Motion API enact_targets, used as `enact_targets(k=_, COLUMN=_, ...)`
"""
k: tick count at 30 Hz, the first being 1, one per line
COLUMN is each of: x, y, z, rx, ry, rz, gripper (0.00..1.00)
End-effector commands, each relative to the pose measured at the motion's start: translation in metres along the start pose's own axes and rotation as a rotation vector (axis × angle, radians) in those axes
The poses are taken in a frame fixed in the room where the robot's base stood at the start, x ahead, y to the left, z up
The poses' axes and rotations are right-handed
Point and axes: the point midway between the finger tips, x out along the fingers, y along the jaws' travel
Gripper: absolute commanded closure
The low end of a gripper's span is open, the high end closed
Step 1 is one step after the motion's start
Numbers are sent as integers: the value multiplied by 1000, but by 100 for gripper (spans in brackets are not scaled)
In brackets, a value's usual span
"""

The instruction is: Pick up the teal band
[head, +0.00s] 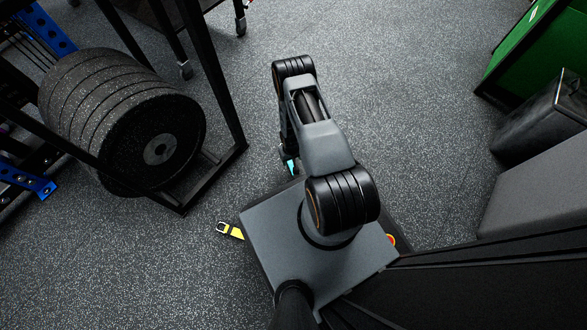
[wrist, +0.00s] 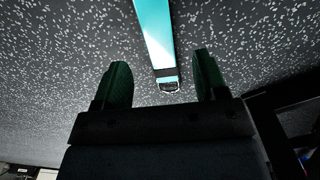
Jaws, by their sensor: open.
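The teal band (wrist: 156,38) lies on the speckled floor in the wrist view, running from the top edge down to a dark end with a metal buckle. In the head view only a small piece of the teal band (head: 291,167) shows beside my arm, which hides the rest. My gripper (wrist: 160,80) is open, with its two dark green fingers apart. In the picture, the buckle end of the band appears between the fingers, and nothing is gripped. I cannot tell the height of the fingers above the floor. In the head view my gripper is hidden by the arm.
A yellow strap (head: 231,230) with a buckle lies left of my base. A rack of black weight plates (head: 125,125) stands at the left. A green box (head: 530,45) and a black bin (head: 540,120) stand at the right. The floor (head: 400,90) ahead is clear.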

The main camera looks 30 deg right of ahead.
Motion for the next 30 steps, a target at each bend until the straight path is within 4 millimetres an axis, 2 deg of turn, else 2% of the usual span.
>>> enact_targets(k=4, x=9, y=0, z=0, rx=0, ry=0, rz=0, gripper=34)
enact_targets(k=10, x=39, y=1, z=-1, rx=0, ry=0, rz=1, gripper=34)
enact_targets(k=15, x=51, y=1, z=0, rx=0, ry=0, rz=2, gripper=34)
enact_targets(k=24, x=54, y=1, z=-1, rx=1, ry=1, rz=3, gripper=34)
enact_targets(k=30, x=54, y=1, z=-1, rx=0, ry=1, rz=3, gripper=51)
